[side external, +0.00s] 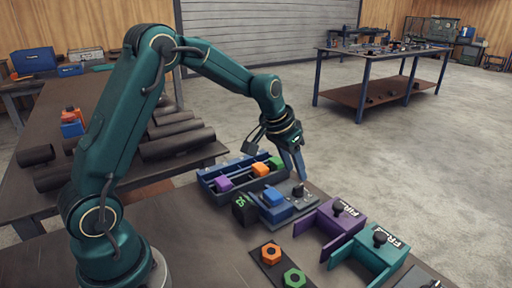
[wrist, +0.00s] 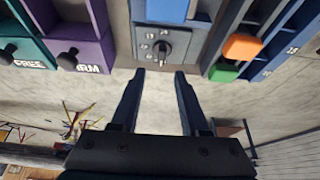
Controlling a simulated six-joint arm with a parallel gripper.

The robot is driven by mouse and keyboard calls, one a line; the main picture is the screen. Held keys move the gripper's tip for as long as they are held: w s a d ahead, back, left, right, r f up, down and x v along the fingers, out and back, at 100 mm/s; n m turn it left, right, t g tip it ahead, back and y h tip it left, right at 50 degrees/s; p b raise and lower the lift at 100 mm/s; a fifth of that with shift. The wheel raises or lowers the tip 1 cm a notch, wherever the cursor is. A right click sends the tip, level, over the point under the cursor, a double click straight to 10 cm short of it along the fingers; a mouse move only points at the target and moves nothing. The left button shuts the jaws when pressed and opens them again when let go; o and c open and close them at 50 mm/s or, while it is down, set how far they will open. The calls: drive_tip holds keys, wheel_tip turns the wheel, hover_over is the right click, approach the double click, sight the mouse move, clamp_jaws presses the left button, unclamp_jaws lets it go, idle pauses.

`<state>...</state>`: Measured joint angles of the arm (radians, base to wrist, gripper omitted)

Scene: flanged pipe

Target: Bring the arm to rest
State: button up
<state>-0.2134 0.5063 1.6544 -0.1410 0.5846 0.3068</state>
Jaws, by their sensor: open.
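My gripper (side external: 296,168) hangs from the green arm over the far side of the workbench, beside a blue unit with a dial. In the wrist view my gripper (wrist: 159,76) has its two dark fingers apart, with nothing between them. The dark knob (wrist: 161,49) on its grey plate lies just beyond the fingertips; the knob also shows in the side view (side external: 298,190). I cannot tell how far the fingertips are from the plate. The blue block (side external: 272,196) sits beside the plate.
A divided blue tray (side external: 212,181) holds purple, orange and green blocks. Purple (side external: 337,217) and teal (side external: 378,247) fixtures with black knobs stand at right. Orange (side external: 271,253) and green (side external: 294,278) nuts lie on a dark strip in front. Dark pipes (side external: 178,143) lie behind at left.

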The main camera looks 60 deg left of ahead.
drive_tip(key=s+d+r+m+t, duration=0.1)
drive_tip(key=s+d+r+t, duration=0.3)
drive_tip(key=s+r, duration=0.65)
drive_tip(key=s+d+f+g, duration=0.1)
drive_tip(key=s, duration=0.5)
drive_tip(key=s+d+f+n+g, duration=0.1)
drive_tip(key=s+f+g, duration=0.1)
drive_tip(key=s, duration=0.5)
drive_tip(key=shift+d, duration=0.35)
